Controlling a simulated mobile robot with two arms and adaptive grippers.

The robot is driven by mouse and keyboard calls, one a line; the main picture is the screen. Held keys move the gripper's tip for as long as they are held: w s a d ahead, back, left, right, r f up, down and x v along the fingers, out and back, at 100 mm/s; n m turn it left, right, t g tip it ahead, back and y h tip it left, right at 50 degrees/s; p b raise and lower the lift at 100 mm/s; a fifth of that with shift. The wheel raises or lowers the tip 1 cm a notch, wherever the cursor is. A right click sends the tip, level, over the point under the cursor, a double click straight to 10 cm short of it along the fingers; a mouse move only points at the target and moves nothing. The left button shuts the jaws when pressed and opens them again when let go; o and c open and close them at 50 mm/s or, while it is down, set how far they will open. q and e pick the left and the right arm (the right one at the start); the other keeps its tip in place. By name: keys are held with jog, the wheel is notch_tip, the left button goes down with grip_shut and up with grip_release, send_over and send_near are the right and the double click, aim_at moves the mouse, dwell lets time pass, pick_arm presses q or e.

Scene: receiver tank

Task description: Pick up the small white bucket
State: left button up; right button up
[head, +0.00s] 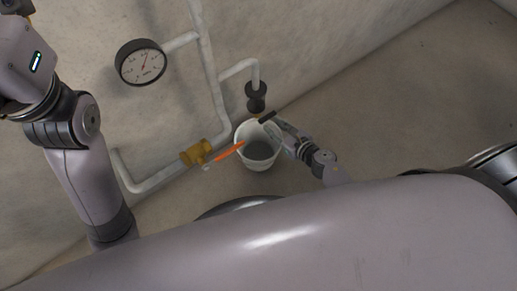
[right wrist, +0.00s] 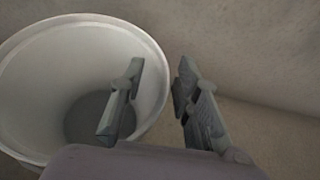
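The small white bucket (head: 243,155) stands upright on the floor by the wall, open at the top, with a grey inside bottom. It fills the left of the right wrist view (right wrist: 60,35). My right gripper (head: 268,125) is at the bucket's right rim. In the right wrist view the gripper (right wrist: 160,72) is open, with one finger over the bucket's inside and the other outside the rim. A gap shows between the rim and the outer finger. My left arm is raised at the left of the head view; its gripper fingers do not show.
A round gauge (head: 141,63) and white pipes (head: 205,60) are on the wall. A brass valve (head: 196,152) with an orange handle (head: 229,151) reaches to the bucket's left rim in the picture. A dark pipe end (head: 256,99) is just above the bucket. Floor at the right is clear.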

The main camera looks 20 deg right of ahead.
jog(key=shift+c, duration=0.2)
grip_shut()
dwell(0.7)
